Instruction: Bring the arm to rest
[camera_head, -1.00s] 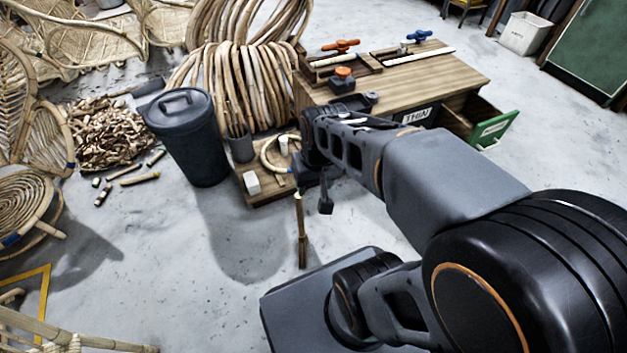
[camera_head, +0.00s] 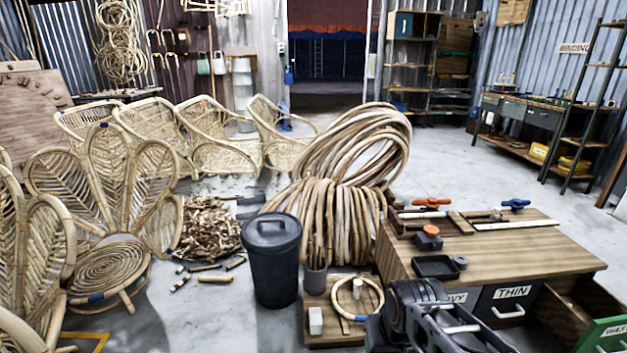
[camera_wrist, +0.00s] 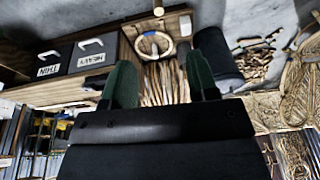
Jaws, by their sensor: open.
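My arm (camera_head: 430,318) shows folded low at the bottom of the head view, in front of the wooden bench (camera_head: 480,252). My gripper itself cannot be made out there. In the wrist view my gripper (camera_wrist: 161,82) has its two green fingers wide apart. Nothing is held between them. Beyond the fingers, the wrist view shows the coil ring on the low stand, the dark bin and the bench drawers, with the picture upside down.
The bench has drawers marked HEAVY and THIN (camera_head: 512,300), and an open drawer with a green front (camera_head: 603,336) at right. A dark lidded bin (camera_head: 273,262), a low stand (camera_head: 330,335) and rattan coils (camera_head: 335,215) stand left of it. Floor is clear at right.

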